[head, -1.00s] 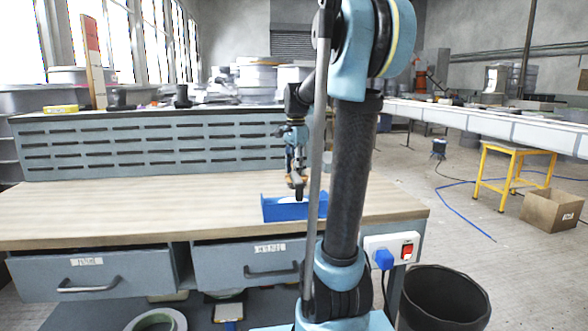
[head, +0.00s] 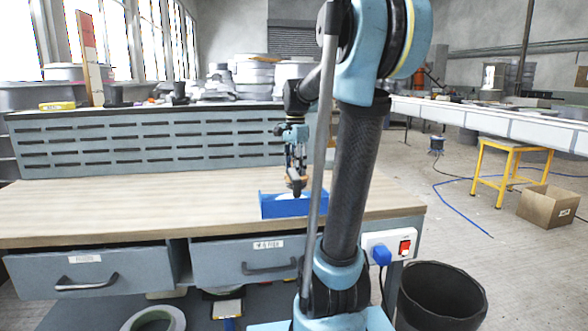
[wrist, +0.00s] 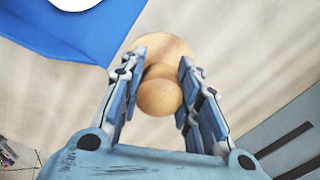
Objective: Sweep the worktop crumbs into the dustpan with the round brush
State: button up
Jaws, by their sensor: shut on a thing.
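My gripper (wrist: 158,88) is shut on the round wooden brush (wrist: 160,97), gripping its ball-shaped knob, with the wider wooden disc beyond the fingertips. Its bristles are hidden. In the head view my gripper (head: 296,184) is low over the worktop (head: 130,200), at the blue dustpan (head: 282,210); whether the brush touches the wood is unclear. I cannot make out separate crumbs.
A slotted grey panel (head: 130,143) stands along the worktop's back. A socket box with a blue plug (head: 381,255) is at the right front corner, above a black bin (head: 441,300). The left and middle of the worktop look clear.

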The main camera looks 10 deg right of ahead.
jog(key=shift+r, duration=0.1)
jog(key=shift+r, duration=3.4)
